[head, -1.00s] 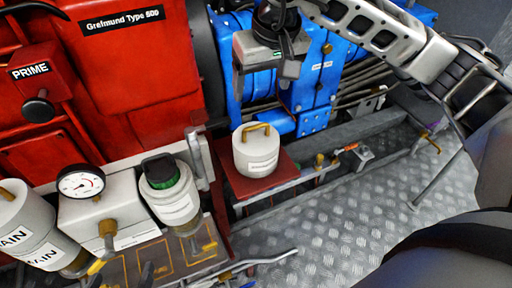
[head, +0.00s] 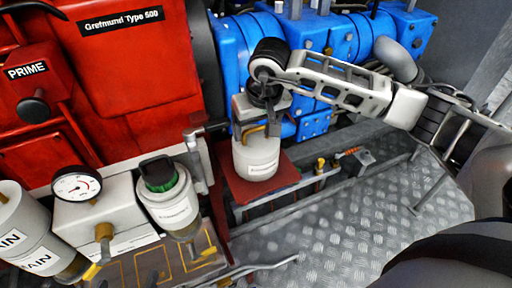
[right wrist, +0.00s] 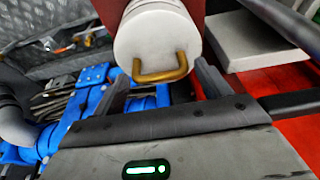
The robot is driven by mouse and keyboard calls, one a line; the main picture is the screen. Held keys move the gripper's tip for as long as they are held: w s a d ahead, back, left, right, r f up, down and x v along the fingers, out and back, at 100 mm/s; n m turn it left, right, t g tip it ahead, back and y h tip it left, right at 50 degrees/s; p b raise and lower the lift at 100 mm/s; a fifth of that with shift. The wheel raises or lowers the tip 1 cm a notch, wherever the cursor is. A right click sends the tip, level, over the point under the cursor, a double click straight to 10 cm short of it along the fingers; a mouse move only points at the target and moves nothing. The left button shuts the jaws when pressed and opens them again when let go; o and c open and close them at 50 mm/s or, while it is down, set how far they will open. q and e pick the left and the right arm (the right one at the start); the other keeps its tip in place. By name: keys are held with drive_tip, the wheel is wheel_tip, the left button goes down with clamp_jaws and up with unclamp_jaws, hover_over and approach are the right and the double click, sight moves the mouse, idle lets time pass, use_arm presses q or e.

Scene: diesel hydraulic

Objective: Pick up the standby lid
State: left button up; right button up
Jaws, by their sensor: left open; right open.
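A white cylindrical lid (head: 256,160) with a brass handle (head: 250,131) stands upright on a small red platform (head: 285,172). Its label is too small to read, so I cannot confirm the word standby. My right gripper (head: 257,126) is just above the lid, pointing down at the handle. In the right wrist view the open fingers (right wrist: 162,76) lie on either side of the brass handle (right wrist: 160,70), with the white lid (right wrist: 160,35) beyond. The handle is not gripped. My left gripper is not in view.
A filter canister (head: 170,205) with a green and black cap stands left of the platform. A gauge (head: 77,184) and a canister marked MAIN (head: 30,235) are farther left. Blue machinery (head: 335,40) is behind; a red housing (head: 135,85) is at left. Checkered metal floor (head: 350,220) is clear.

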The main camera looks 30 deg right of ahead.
drive_tip(key=shift+w+f, duration=0.2)
drive_tip(key=shift+f, duration=0.5)
drive_tip(key=shift+r, duration=0.1)
drive_tip(key=c, duration=1.3)
